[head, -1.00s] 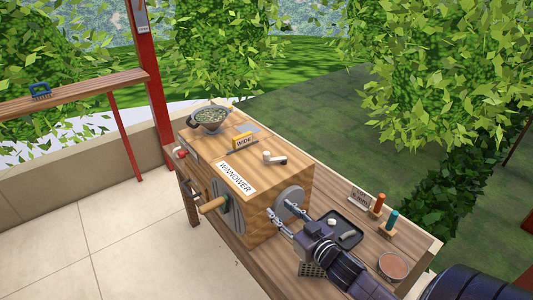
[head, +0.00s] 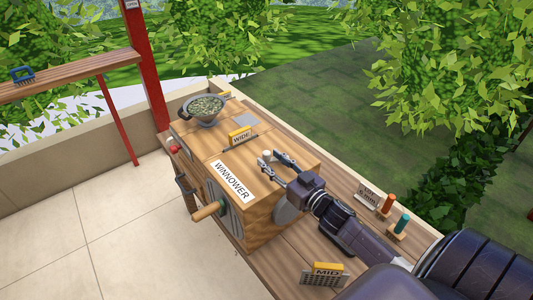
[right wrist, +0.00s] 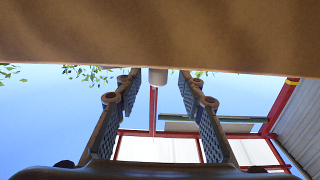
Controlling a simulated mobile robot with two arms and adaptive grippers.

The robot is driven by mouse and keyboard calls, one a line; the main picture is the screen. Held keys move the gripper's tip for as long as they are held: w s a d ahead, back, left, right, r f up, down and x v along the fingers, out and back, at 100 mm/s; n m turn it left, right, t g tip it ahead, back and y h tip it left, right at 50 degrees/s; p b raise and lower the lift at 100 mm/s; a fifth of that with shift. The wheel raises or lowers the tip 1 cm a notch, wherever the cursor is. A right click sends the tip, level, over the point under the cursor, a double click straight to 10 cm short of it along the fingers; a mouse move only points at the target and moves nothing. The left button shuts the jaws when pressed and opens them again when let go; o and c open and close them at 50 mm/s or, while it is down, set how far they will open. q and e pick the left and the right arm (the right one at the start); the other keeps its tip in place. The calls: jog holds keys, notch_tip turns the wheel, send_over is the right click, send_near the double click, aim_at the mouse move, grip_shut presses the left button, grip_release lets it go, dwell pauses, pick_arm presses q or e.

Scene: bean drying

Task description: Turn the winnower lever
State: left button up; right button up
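The winnower (head: 262,215) is a wooden box with a "WINNOWER" label, standing on a wooden bench. On its top is a small lever with a pale upright knob (head: 266,155); the rest of the lever is largely hidden behind my gripper. My right gripper (head: 270,161) is open at the top of the box, its two fingers pointing at the knob. In the right wrist view the knob (right wrist: 158,76) shows between the spread fingers, near their tips, with no visible contact. My left gripper is not in view.
A wooden crank handle (head: 209,211) sticks out in front. A "MID" perforated plate (head: 325,274) and orange and teal pegs (head: 388,204) are on the bench.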

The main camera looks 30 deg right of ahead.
aim_at(269, 158)
jog(key=shift+w+f, duration=0.1)
jog(key=shift+w, duration=1.5)
jog(key=c, duration=0.7)
jog(key=shift+c, duration=1.4)
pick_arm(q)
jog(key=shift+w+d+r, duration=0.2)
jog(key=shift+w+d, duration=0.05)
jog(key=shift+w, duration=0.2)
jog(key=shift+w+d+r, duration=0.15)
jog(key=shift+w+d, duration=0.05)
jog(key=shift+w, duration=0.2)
pick_arm(e)
grip_shut()
